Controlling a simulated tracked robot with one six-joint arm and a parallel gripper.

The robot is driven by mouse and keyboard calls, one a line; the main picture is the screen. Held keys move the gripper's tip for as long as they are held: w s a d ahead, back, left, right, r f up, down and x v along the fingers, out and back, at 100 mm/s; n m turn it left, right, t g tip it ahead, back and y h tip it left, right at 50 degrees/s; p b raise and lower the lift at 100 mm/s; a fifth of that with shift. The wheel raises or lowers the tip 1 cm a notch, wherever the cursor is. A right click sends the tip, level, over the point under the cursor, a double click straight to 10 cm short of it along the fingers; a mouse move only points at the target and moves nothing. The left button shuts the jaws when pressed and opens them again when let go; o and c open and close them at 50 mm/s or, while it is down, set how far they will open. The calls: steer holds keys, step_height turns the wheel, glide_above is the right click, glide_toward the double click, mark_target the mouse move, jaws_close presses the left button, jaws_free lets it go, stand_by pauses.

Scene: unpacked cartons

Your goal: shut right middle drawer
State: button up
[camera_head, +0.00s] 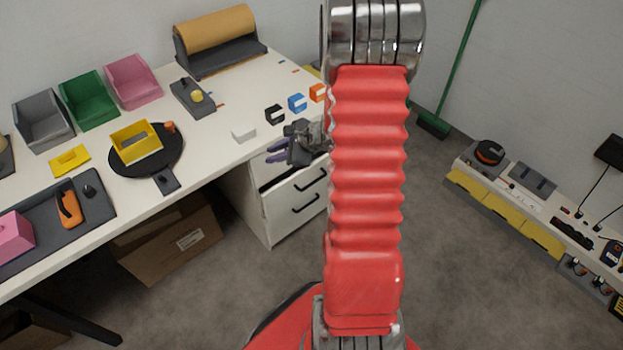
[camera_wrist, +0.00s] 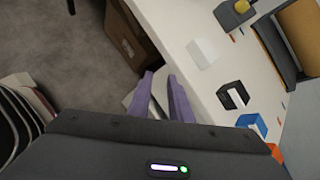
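A white drawer unit (camera_head: 253,210) stands under the table's right end. Two black handles show on its fronts, an upper one (camera_head: 311,182) and a lower one (camera_head: 305,205). A dark gap shows above the upper-handled front, as if that drawer stands partly out; my gripper and arm hide part of it. My gripper (camera_head: 272,151) is just above the unit by the table edge, its purple fingers pointing left. In the wrist view the fingers (camera_wrist: 162,98) are apart, with a pale surface beyond and between them. I cannot tell whether they touch it.
The white table (camera_head: 220,148) carries several bins, a yellow tray (camera_head: 135,141), a paper roll (camera_head: 215,32) and small coloured clips near its right end. A cardboard carton (camera_head: 170,240) sits on the floor under the table. The floor right of my arm is clear up to a low shelf (camera_head: 520,200).

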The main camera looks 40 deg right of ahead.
steer(key=s+a+r+n+g+y, duration=0.1)
steer(key=s+a+r+n+g, duration=0.15)
steer(key=a+r+n, duration=0.65)
steer(key=s+a+r+n+g, duration=0.1)
steer(key=s+a+r+n, duration=0.3)
steer(key=a+r, duration=0.45)
steer(key=s+a+r+n+h, duration=0.2)
steer(key=s+a+r+n, duration=0.1)
steer(key=s+n, duration=0.3)
steer(key=s+a+r+n+h, duration=0.2)
steer(key=s+a+r+n, duration=0.1)
steer(key=s+n, duration=0.4)
steer(key=s+r, duration=0.1)
steer(key=s, duration=0.2)
steer(key=shift+s+r+h, duration=0.15)
steer(key=shift+s+h, duration=0.15)
steer(key=shift+s, duration=0.1)
steer(key=shift+a, duration=0.25)
